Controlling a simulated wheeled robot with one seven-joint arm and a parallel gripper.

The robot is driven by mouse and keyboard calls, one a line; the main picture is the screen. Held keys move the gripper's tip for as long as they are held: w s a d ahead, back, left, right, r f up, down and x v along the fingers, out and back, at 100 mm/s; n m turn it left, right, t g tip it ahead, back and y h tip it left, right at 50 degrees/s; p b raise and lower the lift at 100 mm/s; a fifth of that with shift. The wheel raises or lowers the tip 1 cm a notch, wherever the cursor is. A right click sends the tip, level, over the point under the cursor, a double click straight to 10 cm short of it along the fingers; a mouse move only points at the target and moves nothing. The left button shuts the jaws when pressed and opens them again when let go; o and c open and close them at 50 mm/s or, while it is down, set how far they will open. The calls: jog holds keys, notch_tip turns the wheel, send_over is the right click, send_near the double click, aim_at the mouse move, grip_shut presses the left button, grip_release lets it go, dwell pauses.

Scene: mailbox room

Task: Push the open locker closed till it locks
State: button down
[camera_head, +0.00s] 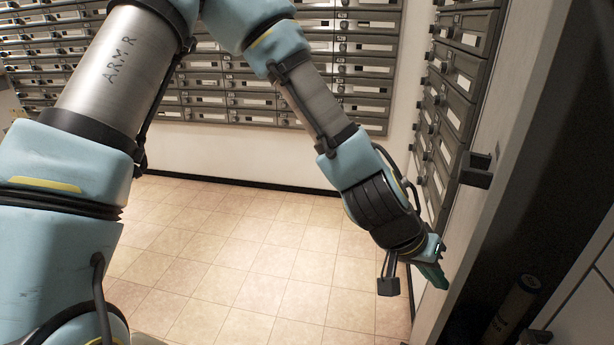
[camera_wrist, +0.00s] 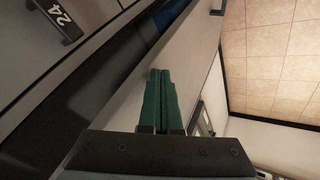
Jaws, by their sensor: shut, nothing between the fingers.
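The open locker's door (camera_head: 483,218) is a pale panel on the right of the head view, with a dark block-like fitting (camera_head: 478,170) near its upper part. The door (camera_wrist: 197,62) also crosses the middle of the wrist view as a slanting pale panel. Beside it is the dark locker opening (camera_head: 520,215). My gripper (camera_head: 434,275) is low at the door's left side, its green fingers angled down and right. In the wrist view my gripper (camera_wrist: 162,75) shows both fingers together, empty, overlapping the door panel. I cannot tell whether they touch it.
A cylinder (camera_head: 512,305) stands in the dark space at lower right. Several mailboxes (camera_head: 450,100) line the wall behind the door, and more (camera_head: 250,90) fill the back wall. The tiled floor (camera_head: 240,250) is clear.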

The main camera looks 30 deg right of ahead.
jog(key=s+d+n+t, duration=0.1)
jog(key=s+d+n, duration=0.2)
jog(key=s+d, duration=0.2)
jog(key=s, duration=0.2)
jog(key=shift+s+d+t+h, duration=0.15)
jog(key=shift+s+t+h, duration=0.15)
jog(key=shift+t, duration=0.1)
jog(key=shift+w, duration=0.1)
